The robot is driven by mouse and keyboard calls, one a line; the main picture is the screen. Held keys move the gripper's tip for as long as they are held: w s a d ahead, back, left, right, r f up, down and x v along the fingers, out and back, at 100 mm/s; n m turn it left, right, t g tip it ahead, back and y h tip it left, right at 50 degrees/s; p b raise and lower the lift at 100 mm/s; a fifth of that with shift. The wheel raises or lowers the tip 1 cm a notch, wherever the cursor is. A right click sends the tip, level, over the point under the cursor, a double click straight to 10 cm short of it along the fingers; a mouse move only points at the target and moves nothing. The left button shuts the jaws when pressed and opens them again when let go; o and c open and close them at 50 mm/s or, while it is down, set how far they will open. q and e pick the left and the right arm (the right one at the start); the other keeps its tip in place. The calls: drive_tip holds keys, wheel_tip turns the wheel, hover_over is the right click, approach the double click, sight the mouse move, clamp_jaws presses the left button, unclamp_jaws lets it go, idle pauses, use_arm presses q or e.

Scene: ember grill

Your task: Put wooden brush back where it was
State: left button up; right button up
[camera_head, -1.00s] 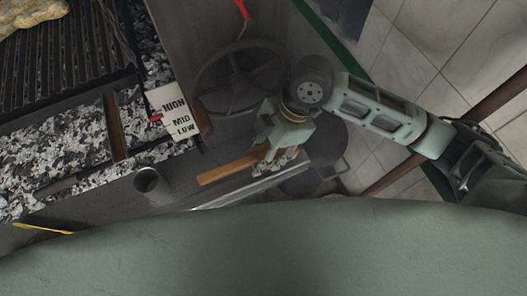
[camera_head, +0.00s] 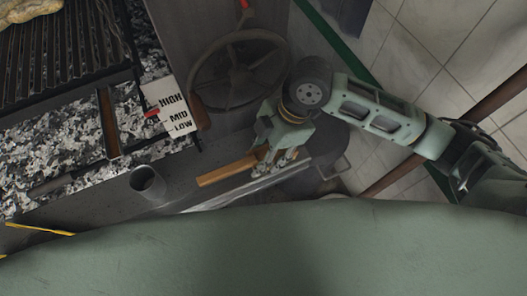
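The wooden brush (camera_head: 228,170), with a light brown wooden body, is beside the grill's front ledge, right of the grey cup. My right gripper (camera_head: 273,160) reaches down from the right arm and its fingers are around the right end of the brush. They appear shut on it, though the fingers hide that end. I cannot tell whether the brush touches the ledge. My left gripper is not in view.
The grey metal cup (camera_head: 147,182) stands on the ledge. A HIGH/MID/LOW sign (camera_head: 171,107) and a handwheel (camera_head: 238,72) are behind the brush. Ash (camera_head: 55,140) and a grate (camera_head: 60,55) fill the left. My green body hides the foreground.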

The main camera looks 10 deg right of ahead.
drive_tip(key=shift+f, duration=0.25)
drive_tip(key=o, duration=1.5)
